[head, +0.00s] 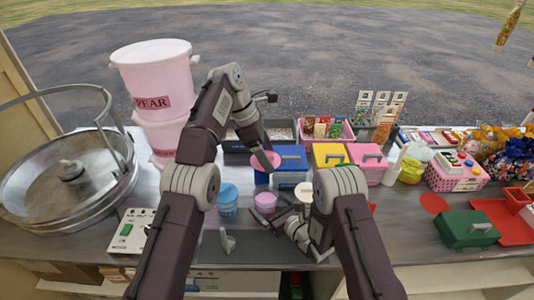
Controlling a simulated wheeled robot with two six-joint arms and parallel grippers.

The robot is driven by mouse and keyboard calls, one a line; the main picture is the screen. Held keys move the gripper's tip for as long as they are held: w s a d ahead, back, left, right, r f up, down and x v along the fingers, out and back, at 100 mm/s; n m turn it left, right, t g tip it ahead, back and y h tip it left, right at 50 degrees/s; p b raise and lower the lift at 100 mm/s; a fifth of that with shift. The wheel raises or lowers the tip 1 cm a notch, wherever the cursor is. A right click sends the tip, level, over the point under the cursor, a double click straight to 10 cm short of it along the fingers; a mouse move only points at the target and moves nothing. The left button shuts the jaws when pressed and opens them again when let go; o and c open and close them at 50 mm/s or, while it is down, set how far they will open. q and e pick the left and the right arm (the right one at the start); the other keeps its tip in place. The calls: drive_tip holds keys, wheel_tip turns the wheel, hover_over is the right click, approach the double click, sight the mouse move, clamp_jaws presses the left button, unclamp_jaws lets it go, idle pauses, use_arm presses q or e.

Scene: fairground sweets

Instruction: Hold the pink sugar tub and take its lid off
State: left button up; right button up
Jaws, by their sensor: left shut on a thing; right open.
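The small pink tub (265,202) stands upright on the counter in the middle of the head view. Its pink lid (262,162) is off the tub, up and behind it. My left gripper (266,160) is shut on the lid and holds it in the air near a blue box. My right gripper (283,214) is open, low at the right side of the pink tub. Whether its fingers touch the tub or reach around it I cannot tell.
A blue tub (228,198) stands left of the pink tub, and a white-topped one (304,191) to the right. Blue (291,158), yellow (330,155) and pink (368,163) boxes stand behind. A large metal bowl (72,185) and stacked pink buckets (155,80) fill the left.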

use_arm(q)
drive_tip(key=shift+f+b, duration=0.35)
use_arm(e)
drive_tip(key=v, duration=1.1)
drive_tip(key=shift+s+d+r, duration=0.1)
drive_tip(key=shift+s+d, duration=0.15)
drive_tip(key=shift+s, duration=0.05)
use_arm(q)
drive_tip(key=shift+f, duration=0.1)
